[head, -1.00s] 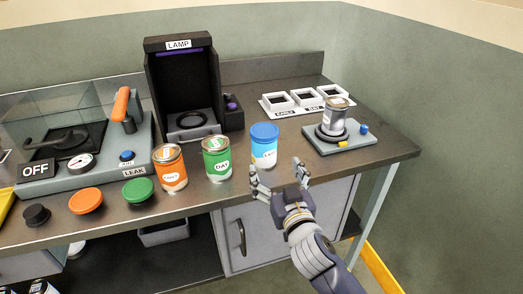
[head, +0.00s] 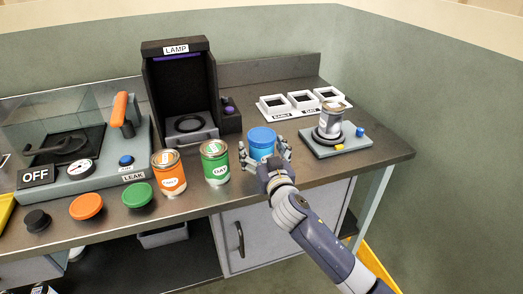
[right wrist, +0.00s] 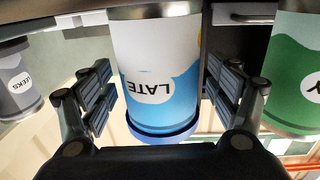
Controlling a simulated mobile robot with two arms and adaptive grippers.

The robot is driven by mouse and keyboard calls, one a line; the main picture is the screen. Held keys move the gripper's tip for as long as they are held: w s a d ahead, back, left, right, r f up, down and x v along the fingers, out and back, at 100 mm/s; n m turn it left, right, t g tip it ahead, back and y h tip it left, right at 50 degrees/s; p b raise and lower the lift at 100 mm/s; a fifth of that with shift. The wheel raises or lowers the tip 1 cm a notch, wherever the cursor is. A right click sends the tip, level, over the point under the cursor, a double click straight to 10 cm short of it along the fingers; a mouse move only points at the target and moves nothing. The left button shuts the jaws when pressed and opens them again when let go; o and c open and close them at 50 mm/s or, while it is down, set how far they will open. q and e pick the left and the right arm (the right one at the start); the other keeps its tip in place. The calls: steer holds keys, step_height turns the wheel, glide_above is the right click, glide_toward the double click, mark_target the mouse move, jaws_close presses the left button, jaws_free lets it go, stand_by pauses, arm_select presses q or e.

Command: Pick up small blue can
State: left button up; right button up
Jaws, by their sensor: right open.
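The small blue can (head: 261,139) stands upright on the bench, with a blue lid. In the right wrist view the can (right wrist: 155,75) shows a white and blue label reading LATE and appears upside down. My right gripper (head: 267,157) is open at the front of the can. Its fingers stand on both sides of the can in the right wrist view (right wrist: 165,95), with gaps visible, so I see no firm grip. The lower front of the can is hidden by the gripper in the head view. My left gripper is not in view.
A green can (head: 215,163) and an orange can (head: 169,173) stand to the left. A grey can (head: 331,117) sits on a device (head: 336,144) to the right. The lamp box (head: 180,90) is behind. Loose orange (head: 86,206) and green (head: 137,194) lids lie at left.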

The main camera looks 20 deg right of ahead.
steer(key=c, duration=1.2)
steer(key=shift+r, duration=0.1)
steer(key=shift+c, duration=0.2)
